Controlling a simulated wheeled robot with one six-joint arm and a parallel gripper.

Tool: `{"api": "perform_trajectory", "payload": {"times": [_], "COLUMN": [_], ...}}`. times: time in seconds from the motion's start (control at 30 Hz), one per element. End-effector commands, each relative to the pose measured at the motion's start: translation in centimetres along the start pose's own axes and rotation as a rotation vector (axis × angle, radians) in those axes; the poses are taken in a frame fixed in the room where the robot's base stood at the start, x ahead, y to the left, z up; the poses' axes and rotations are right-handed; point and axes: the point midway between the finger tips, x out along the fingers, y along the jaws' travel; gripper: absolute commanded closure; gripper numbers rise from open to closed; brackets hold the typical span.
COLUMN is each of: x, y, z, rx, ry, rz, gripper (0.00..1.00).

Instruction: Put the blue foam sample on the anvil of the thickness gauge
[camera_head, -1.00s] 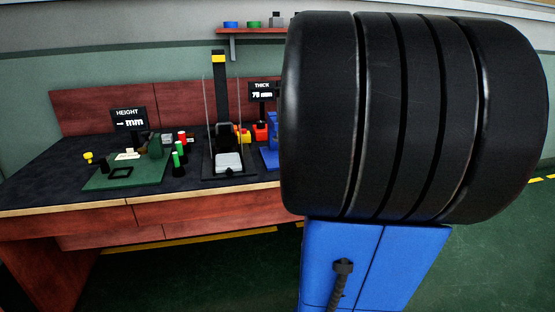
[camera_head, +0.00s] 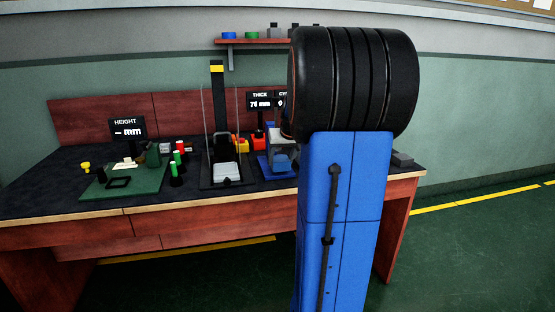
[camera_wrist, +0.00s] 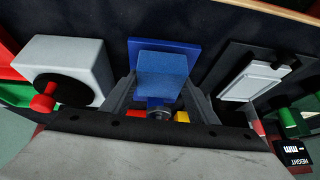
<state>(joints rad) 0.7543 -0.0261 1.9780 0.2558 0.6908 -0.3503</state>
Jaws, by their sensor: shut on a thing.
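The blue foam sample (camera_wrist: 163,75) is a block between the two fingers of my gripper (camera_wrist: 160,92) in the wrist view. My gripper is shut on it. In the head view the foam (camera_head: 281,163) shows just left of my arm, below my grey gripper (camera_head: 283,137). A darker blue base plate (camera_wrist: 150,45), apparently that of the thickness gauge, lies behind the foam in the wrist view; it also shows in the head view (camera_head: 265,167). I cannot tell whether the foam touches it. A round metal part (camera_wrist: 158,112) sits between the fingers. The anvil is not clearly visible.
A black stand with a light plate (camera_head: 227,171) is left of the blue base. Further left are a green board (camera_head: 105,185), small red and green pegs, and a HEIGHT display (camera_head: 128,128). A THICK display (camera_head: 260,100) stands behind. My arm hides the bench's right part.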

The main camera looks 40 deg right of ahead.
Motion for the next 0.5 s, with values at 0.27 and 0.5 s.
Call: {"api": "perform_trajectory", "payload": {"times": [0.27,0.5], "x": [1.3,3.0], "y": [-0.3,-0.4], "z": [-2.0,-2.6], "rx": [-0.001,0.000], "ry": [-0.001,-0.002], "rz": [-0.001,-0.001], "gripper": [0.70,0.70]}}
